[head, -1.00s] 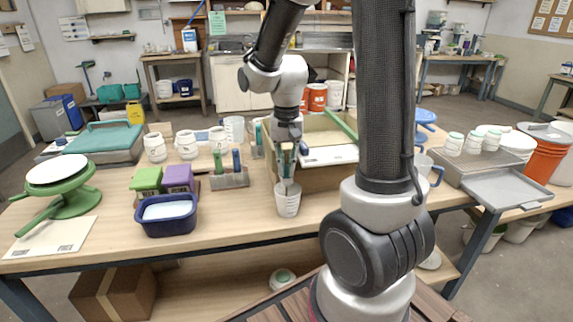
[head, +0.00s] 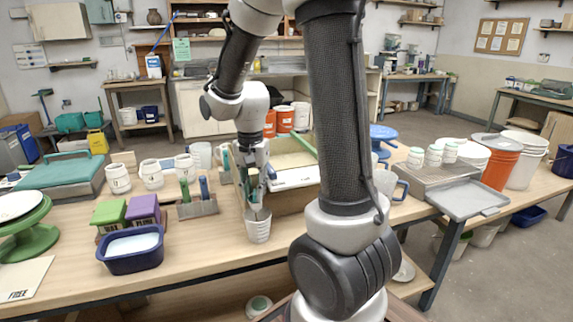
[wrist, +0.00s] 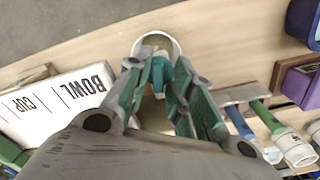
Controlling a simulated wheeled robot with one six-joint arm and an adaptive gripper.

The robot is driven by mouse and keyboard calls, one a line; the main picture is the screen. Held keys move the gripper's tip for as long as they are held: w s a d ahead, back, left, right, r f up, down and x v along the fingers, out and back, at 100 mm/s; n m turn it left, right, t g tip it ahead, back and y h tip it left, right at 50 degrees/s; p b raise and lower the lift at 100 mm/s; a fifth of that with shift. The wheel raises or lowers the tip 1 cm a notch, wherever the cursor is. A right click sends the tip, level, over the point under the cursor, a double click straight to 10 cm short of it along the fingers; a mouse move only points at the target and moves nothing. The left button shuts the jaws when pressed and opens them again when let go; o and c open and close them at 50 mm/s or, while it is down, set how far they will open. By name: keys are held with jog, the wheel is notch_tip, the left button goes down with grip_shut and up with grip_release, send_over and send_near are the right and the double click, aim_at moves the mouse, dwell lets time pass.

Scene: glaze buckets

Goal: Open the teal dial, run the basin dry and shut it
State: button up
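A small teal part (wrist: 158,74), which may be the dial, shows between the fingertips of my gripper (wrist: 156,68) in the wrist view. My fingers look apart, with a narrow gap beside the teal part; a firm hold is not visible. A white cup (wrist: 157,38) stands just beyond it, its rim and pale inside seen from above. In the head view my gripper (head: 254,188) points down just above this cup (head: 258,230), at the table's front edge. A navy tub (head: 134,257) with pale contents stands left.
A white BOWL/CUP board (wrist: 62,103) lies close beside my gripper. A brush rack (head: 198,208), green block (head: 109,213) and purple block (head: 143,208) are left of the cup. A grey tray (head: 470,198) is at the right. Bare table lies in front of the tub.

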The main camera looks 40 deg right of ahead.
aim_at(254, 193)
jog(key=m, duration=1.1)
notch_tip(254, 193, up, 8)
jog(key=n, duration=0.3)
jog(key=shift+f, duration=0.15)
jog(key=n, duration=0.1)
jog(key=s+n, duration=0.1)
jog(key=n, duration=0.1)
jog(key=shift+s+f+n, duration=0.1)
jog(key=shift+f+n, duration=0.2)
jog(key=shift+f, duration=0.05)
jog(key=s+r+n+t, duration=0.2)
jog(key=s+r+n, duration=0.1)
jog(key=s+n, duration=0.4)
jog(key=s+r+n+t, duration=0.2)
jog(key=s+r+n, duration=0.2)
jog(key=s+n, duration=0.3)
jog(key=shift+s+d+r+n, duration=0.2)
jog(key=shift+s+d+n, duration=0.1)
jog(key=shift+s, duration=0.15)
